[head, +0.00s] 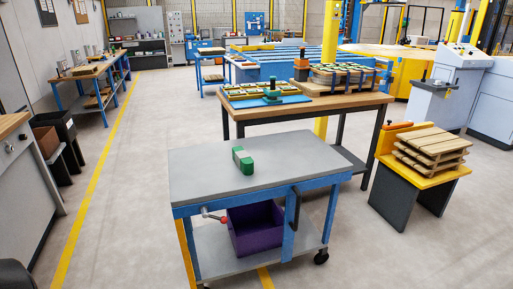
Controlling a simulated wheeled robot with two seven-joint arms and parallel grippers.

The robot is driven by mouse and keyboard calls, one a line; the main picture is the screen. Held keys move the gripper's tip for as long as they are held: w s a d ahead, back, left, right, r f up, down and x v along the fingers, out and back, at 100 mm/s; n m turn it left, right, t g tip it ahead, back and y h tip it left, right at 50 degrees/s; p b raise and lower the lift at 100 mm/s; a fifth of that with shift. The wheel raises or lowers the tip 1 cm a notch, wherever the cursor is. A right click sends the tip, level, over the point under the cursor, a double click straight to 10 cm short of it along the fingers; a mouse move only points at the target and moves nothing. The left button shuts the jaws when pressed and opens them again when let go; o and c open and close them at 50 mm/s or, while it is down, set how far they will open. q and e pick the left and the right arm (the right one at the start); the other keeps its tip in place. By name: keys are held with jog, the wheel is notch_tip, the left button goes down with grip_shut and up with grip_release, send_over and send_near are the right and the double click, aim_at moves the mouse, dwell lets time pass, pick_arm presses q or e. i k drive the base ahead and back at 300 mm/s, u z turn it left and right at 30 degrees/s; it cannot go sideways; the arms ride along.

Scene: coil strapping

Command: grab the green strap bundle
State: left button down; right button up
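A small green strap bundle (243,160) lies on the grey top of the blue cart (290,164), a little left of its middle. It has a paler band around it and stands clear of the cart's edges. Nothing touches it apart from the cart top. Neither of my grippers is in the head view.
A purple bin (257,228) sits on the cart's lower shelf. A wooden-topped table (345,103) with coil trays and a green tool stands behind. Wooden pallets (432,148) rest on a yellow-topped stand at right. The floor (125,215) left of the cart is clear.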

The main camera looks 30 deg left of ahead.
aim_at(243, 159)
jog(key=u, duration=0.7)
jog(key=i, duration=1.35)
jog(key=u, duration=1.1)
